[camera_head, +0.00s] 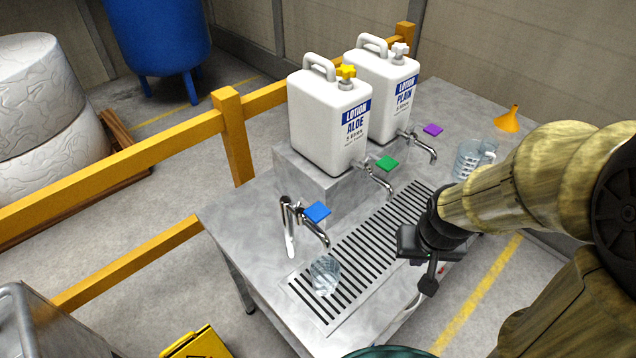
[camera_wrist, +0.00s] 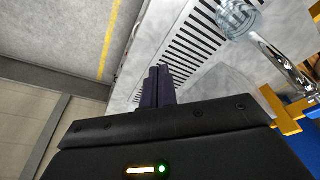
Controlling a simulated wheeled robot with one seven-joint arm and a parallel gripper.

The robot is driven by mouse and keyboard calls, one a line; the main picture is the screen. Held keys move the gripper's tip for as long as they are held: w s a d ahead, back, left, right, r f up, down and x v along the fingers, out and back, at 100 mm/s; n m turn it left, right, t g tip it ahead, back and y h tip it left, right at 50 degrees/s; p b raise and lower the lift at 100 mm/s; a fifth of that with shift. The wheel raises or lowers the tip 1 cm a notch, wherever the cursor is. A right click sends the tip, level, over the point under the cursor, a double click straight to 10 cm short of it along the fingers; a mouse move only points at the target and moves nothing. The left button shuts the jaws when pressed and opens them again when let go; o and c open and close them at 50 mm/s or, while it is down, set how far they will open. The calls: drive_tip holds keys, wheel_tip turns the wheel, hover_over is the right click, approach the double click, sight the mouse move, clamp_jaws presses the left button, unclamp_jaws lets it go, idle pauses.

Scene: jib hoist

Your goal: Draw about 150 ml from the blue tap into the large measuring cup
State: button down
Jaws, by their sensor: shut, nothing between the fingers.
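The blue tap (camera_head: 318,212) has a blue square handle and a chrome spout at the front left of the metal table. A small clear cup (camera_head: 325,275) stands on the drain grate below its spout; it also shows in the wrist view (camera_wrist: 238,20). A larger clear measuring cup (camera_head: 474,160) with a handle and markings stands at the right rear of the table. I cannot make out any liquid in either cup. My gripper (camera_head: 430,284) is beside the table's front edge, right of the small cup and apart from it. Its fingers (camera_wrist: 160,85) are shut and empty.
Two white lotion jugs, Aloe (camera_head: 330,120) and Plain (camera_head: 382,90), sit on a raised metal block behind taps with green (camera_head: 387,163) and purple (camera_head: 432,129) handles. An orange funnel (camera_head: 507,120) stands at the far right. A yellow rail (camera_head: 130,182) runs behind the table.

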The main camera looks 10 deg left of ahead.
drive_tip(key=shift+s, duration=0.1)
drive_tip(key=w+a+r+n+g+p, duration=0.1)
drive_tip(key=a+r+n+p, duration=0.3)
drive_tip(key=n, duration=0.5)
drive_tip(key=w+a+r+n+p, duration=0.3)
drive_tip(key=a+r+n+p, duration=0.1)
drive_tip(key=a+r+n, duration=0.5)
drive_tip(key=w+a+r+n+g+p, duration=0.1)
drive_tip(key=w+a+r+n+p, duration=0.2)
drive_tip(key=a+r+n, duration=0.4)
drive_tip(key=n, duration=0.2)
drive_tip(key=shift+a+r+n+g+p, duration=0.15)
drive_tip(key=shift+r+n+g+p, duration=0.15)
drive_tip(key=shift+r+p, duration=0.1)
drive_tip(key=shift+f, duration=0.15)
